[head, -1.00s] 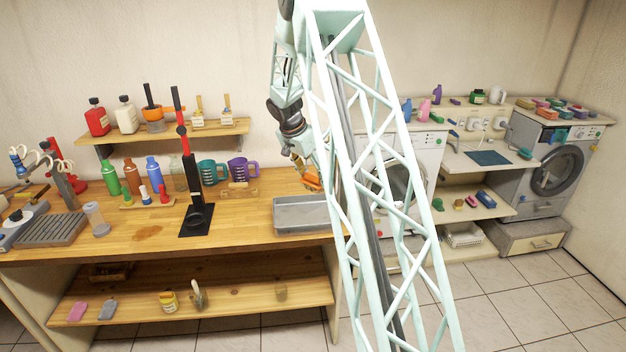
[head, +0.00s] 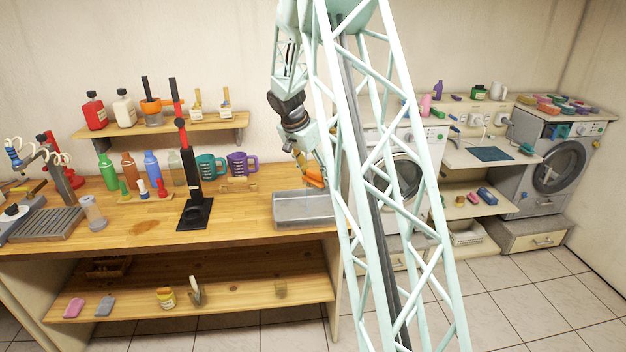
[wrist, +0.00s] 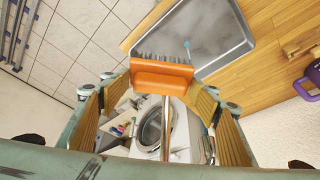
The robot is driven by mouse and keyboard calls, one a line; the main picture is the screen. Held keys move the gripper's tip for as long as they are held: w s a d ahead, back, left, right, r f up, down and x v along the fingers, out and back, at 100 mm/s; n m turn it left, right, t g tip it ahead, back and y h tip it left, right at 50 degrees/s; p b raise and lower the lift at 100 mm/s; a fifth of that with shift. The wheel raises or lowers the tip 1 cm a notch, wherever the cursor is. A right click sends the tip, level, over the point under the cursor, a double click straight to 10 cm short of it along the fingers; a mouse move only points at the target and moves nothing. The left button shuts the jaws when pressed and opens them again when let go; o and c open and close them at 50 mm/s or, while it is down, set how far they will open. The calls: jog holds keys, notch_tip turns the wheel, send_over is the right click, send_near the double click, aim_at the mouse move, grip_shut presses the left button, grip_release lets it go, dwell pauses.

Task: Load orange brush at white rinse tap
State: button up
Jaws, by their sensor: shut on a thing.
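My gripper (head: 306,163) is shut on the orange brush (head: 315,176) above the right end of the workbench. In the wrist view the brush (wrist: 161,76) has a wide orange head, dark bristles and a thin metal handle running back between my fingers. The brush head appears above the near edge of the grey basin (wrist: 232,62), apart from it as far as I can tell. In the head view the basin (head: 303,222) is on the bench below the brush.
A black-and-red stand (head: 195,213), teal mug (head: 210,167) and purple mug (head: 240,163) stand left of the basin. Several bottles and a ridged grey rack (head: 45,226) are farther left. A washing machine (head: 405,170) is beyond my column on the right.

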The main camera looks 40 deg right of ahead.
aim_at(320, 183)
jog(key=shift+s+a+b, duration=0.45)
jog(key=shift+s+b, duration=0.35)
jog(key=shift+s, duration=0.1)
jog(key=shift+s+a+b, duration=0.45)
jog(key=shift+s+b, duration=0.35)
jog(key=shift+s, duration=0.05)
jog(key=shift+s, duration=0.1)
dwell(0.7)
jog(key=s+a+r+b, duration=0.2)
jog(key=s+r, duration=0.2)
jog(key=shift+s+a, duration=0.15)
jog(key=shift+a, duration=0.05)
dwell(0.6)
dwell(0.8)
jog(key=w+a+f+n+t+y+b, duration=0.1)
jog(key=w+a+n, duration=0.3)
jog(key=a, duration=1)
jog(key=w+a+f+n+t+y+b, duration=0.1)
jog(key=w+a+f+n, duration=0.3)
jog(key=a, duration=1.1)
jog(key=w+a+f+n+t+y+b, duration=0.1)
jog(key=w+a+n, duration=0.4)
jog(key=a, duration=0.9)
jog(key=shift+w+a+f+t, duration=0.25)
jog(key=shift+w+f+t, duration=0.3)
jog(key=shift+f, duration=0.35)
